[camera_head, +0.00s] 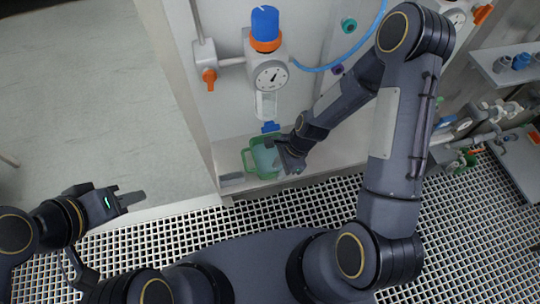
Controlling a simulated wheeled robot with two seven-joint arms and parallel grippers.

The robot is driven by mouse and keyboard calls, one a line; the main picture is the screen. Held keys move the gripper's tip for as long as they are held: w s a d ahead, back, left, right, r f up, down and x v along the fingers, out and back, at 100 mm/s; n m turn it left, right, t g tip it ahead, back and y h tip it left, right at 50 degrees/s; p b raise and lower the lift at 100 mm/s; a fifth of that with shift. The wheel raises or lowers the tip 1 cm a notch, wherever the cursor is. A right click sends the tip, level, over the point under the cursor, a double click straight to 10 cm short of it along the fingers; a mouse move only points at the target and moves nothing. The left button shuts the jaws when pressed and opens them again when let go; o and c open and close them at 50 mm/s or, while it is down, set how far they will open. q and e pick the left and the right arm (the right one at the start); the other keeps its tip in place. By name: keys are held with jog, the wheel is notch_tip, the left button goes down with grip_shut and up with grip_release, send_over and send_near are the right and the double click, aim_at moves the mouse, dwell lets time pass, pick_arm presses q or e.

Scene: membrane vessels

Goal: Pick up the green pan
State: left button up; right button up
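The green pan (248,163) is a see-through green tray with a handle loop at its left. It sits on a pale ledge below the gauge unit. My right gripper (283,160) reaches down from the right and overlaps the pan's right side in the view. Its fingers are partly hidden, so I cannot tell whether they touch or grip the pan. My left gripper (134,198) is well to the left, above the floor's edge and apart from the pan. It holds nothing visible, and its finger gap is unclear.
A pressure gauge (271,77) with a blue-topped regulator (265,24) and clear bowl hangs just above the pan. An orange-handled valve (209,78) is to its left. Pipes and valves (470,150) stand at the right. Grating (200,236) covers the near floor.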

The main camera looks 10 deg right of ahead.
jog(key=shift+x, duration=1.35)
jog(key=shift+s+f, duration=0.1)
jog(key=shift+f, duration=0.05)
grip_shut()
